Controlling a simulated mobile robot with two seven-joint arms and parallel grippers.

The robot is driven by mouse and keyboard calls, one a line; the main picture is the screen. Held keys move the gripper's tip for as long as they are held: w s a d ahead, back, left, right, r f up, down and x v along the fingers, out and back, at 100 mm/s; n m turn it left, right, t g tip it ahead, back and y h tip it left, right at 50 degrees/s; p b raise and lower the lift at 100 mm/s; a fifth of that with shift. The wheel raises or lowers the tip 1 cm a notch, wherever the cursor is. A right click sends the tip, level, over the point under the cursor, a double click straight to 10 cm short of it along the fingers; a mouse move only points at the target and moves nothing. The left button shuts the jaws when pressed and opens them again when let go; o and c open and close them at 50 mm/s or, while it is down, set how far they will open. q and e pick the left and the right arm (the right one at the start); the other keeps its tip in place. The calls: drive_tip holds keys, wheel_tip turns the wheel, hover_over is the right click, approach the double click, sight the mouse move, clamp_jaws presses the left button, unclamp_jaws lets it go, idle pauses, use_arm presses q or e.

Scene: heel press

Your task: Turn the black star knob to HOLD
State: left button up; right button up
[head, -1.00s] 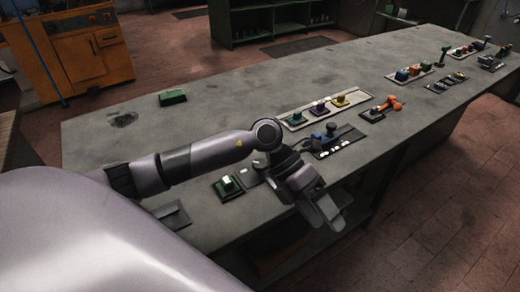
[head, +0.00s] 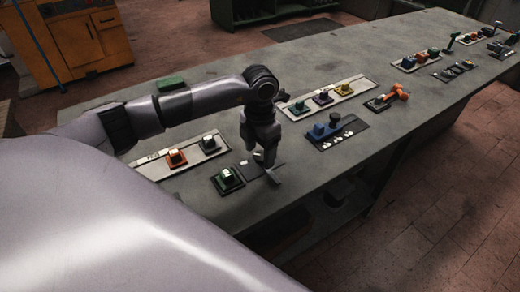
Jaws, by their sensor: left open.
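I cannot surely pick out the black star knob or any HOLD mark at this size. A dark round knob (head: 335,118) stands on a black panel (head: 352,128) beside a blue block (head: 320,131), right of my left gripper. My left gripper (head: 266,166) points down over a small dark plate (head: 247,169) near the bench's front edge. It is open with nothing visible between its fingers; it partly hides the plate. My right gripper is not in view.
A pale strip (head: 190,158) holds orange and dark switches. Another strip (head: 295,114) holds green, purple and yellow knobs. An orange-handled lever (head: 390,98) is farther right.

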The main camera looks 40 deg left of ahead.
use_arm(q)
drive_tip(key=shift+f, duration=0.3)
clamp_jaws()
